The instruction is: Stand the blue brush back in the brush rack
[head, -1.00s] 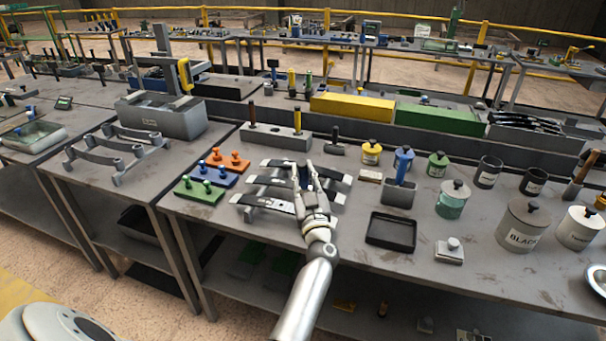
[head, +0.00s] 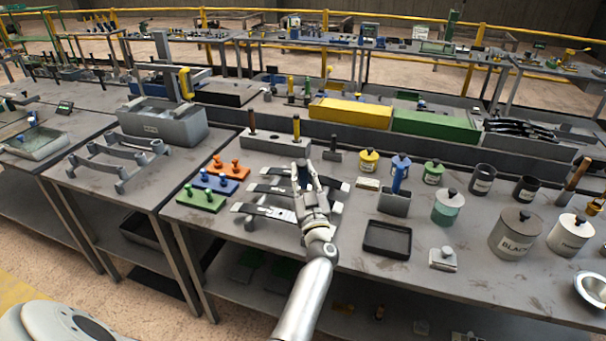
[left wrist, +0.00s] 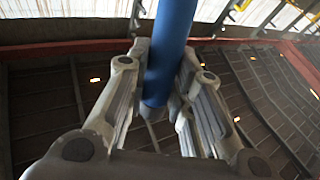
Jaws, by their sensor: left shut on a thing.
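My left gripper (head: 304,175) is above the metal strip rack, in front of a long grey block. In the left wrist view its fingers (left wrist: 160,105) are shut on a blue, rod-like handle, which I take for the blue brush (left wrist: 172,45). The handle runs up out of the picture; its other end is hidden. In the head view only a dark blue bit shows between the fingers. The grey block (head: 262,146), which looks like the brush rack, has a brown handle and a yellow handle standing in it. My right gripper is not in view.
The strip rack (head: 262,210) lies below my gripper. Orange, blue and green peg blocks (head: 215,183) are left of it. A grey holder (head: 394,205) with a blue handle, a black tray (head: 388,240) and several lidded jars stand right. A yellow box (head: 350,112) is behind.

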